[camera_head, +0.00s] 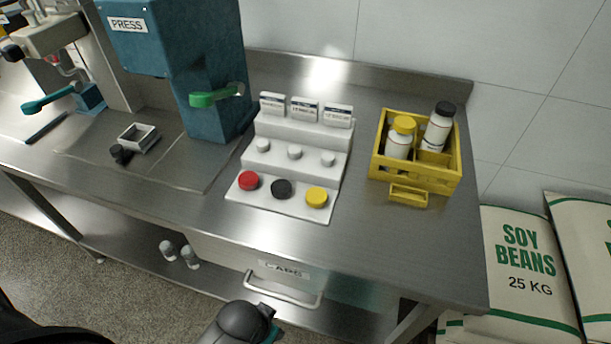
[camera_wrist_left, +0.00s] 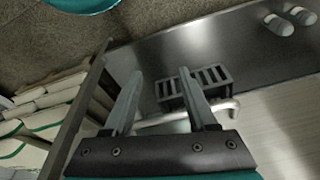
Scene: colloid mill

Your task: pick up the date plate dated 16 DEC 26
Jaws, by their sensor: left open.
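Three small white date plates with dark blue top bands, the left one (camera_head: 271,104), the middle one (camera_head: 304,110) and the right one (camera_head: 338,116), stand side by side on the top step of a white stepped stand (camera_head: 331,183). Their printed dates are too small to read, so I cannot tell which is 16 DEC 26. My left gripper (camera_wrist_left: 165,100) is open, with nothing between its fingers in the left wrist view. It is in front of the bench near the drawer, away from the plates. My right gripper is not in view.
The stand's lower steps hold white knobs and red, black and yellow caps. A yellow crate (camera_head: 414,176) with two bottles stands right of it. The blue press (camera_head: 205,60) with its green handle stands close on the left. The drawer handle (camera_head: 283,297) juts out below.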

